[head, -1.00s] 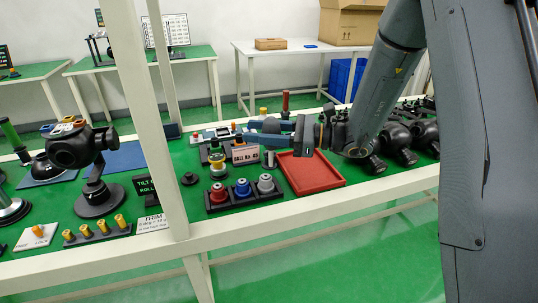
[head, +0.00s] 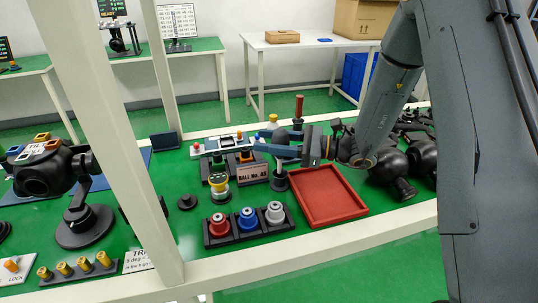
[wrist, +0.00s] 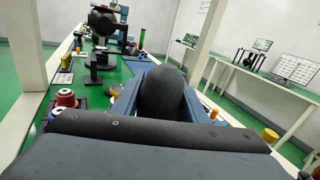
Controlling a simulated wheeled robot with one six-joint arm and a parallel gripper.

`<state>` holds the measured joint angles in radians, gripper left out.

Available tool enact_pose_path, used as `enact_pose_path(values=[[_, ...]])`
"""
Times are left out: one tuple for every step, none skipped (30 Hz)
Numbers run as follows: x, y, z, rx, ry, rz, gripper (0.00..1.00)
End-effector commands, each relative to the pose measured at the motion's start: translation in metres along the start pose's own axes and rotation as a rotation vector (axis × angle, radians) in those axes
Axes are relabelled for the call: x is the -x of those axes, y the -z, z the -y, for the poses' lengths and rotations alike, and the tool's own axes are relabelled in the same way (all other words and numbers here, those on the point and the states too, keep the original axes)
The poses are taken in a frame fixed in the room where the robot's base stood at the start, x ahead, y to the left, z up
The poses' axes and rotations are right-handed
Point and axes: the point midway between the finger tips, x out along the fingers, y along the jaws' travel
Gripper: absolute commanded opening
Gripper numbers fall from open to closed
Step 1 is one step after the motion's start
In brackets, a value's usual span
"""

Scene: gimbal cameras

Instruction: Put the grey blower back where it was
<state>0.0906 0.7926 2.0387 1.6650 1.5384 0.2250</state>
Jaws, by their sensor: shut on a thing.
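The grey blower shows as a dark, rounded bulb (wrist: 165,92) between my blue fingers in the wrist view. My gripper (head: 278,150) is shut on it. In the head view the bulb (head: 281,136) shows just above the blue fingers, over the green bench left of the red tray. A dark round-based piece (head: 280,180) stands directly below the gripper; I cannot tell whether it is a stand or touches the blower. The blower's lower part is hidden by the fingers.
The empty red tray (head: 351,211) lies right of the gripper. A black rack (head: 213,239) with red, blue and silver knobs is in front. Black gimbals (head: 388,168) crowd the right. A white post (head: 95,130) crosses the view.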

Motion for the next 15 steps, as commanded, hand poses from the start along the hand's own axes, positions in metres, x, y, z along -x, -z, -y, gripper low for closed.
enact_pose_path(values=[[0.0,0.002,0.0,0.0,0.0,0.0,0.21],[0.0,0.004,0.0,0.0,0.0,0.0,0.21],[0.0,0.009,-0.001,-0.001,0.0,0.0,0.21],[0.0,0.013,-0.001,-0.002,0.0,0.0,0.21],[0.0,0.017,-0.002,-0.002,0.0,0.0,0.21],[0.0,0.022,-0.002,-0.003,0.0,0.0,0.21],[0.0,0.027,-0.002,-0.002,0.0,0.0,0.21],[0.0,0.03,-0.003,-0.001,0.0,0.0,0.21],[0.0,0.035,-0.003,-0.002,0.0,0.0,0.21],[0.0,0.038,-0.003,-0.001,0.0,0.001,0.21],[0.0,0.04,-0.004,-0.001,0.0,0.001,0.21],[0.0,0.042,-0.004,0.0,0.0,0.001,0.21],[0.0,0.043,-0.004,0.0,0.0,0.001,0.21],[0.0,0.043,-0.004,0.001,0.0,0.001,0.21],[0.0,0.043,-0.004,0.001,0.0,0.001,0.21]])
